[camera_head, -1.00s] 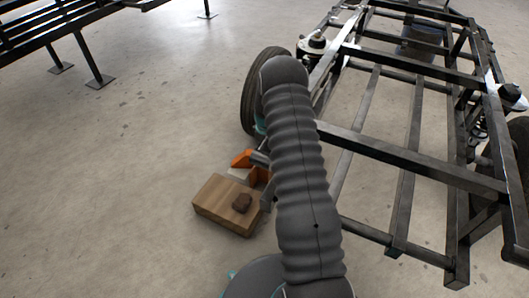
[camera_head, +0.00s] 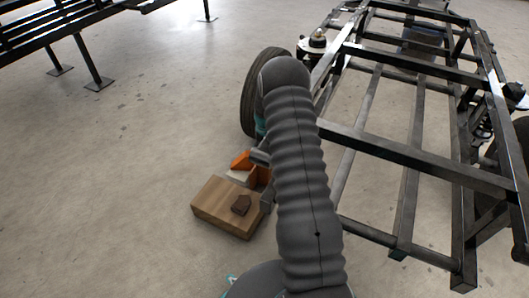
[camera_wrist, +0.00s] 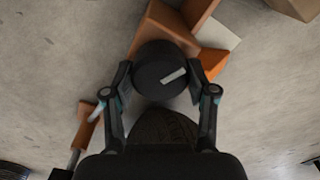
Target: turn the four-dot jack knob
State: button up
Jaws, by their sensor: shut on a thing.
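In the wrist view a dark round knob (camera_wrist: 158,62) with one pale bar on its face sits between the fingers of my gripper (camera_wrist: 160,78). The fingers are shut on it from the left and right. I cannot make out four dots on the knob. Brown and orange jack parts (camera_wrist: 211,64) lie just beyond it at the upper right. In the head view orange jack parts (camera_head: 242,160) show left of my arm, beside the wheel. My arm hides the gripper and the knob there.
A tyre (camera_head: 252,100) and the black frame (camera_head: 420,160) stand close at the right. An orange part (camera_wrist: 88,125) shows in the wrist view.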

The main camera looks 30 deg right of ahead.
jog(key=m, duration=0.7)
jog(key=shift+s+f+b, duration=0.15)
jog(key=shift+b, duration=0.25)
jog(key=m, duration=0.3)
jog(key=shift+m, duration=2.3)
jog(key=o, duration=1.2)
jog(key=shift+d, duration=0.15)
jog(key=shift+c, duration=0.2)
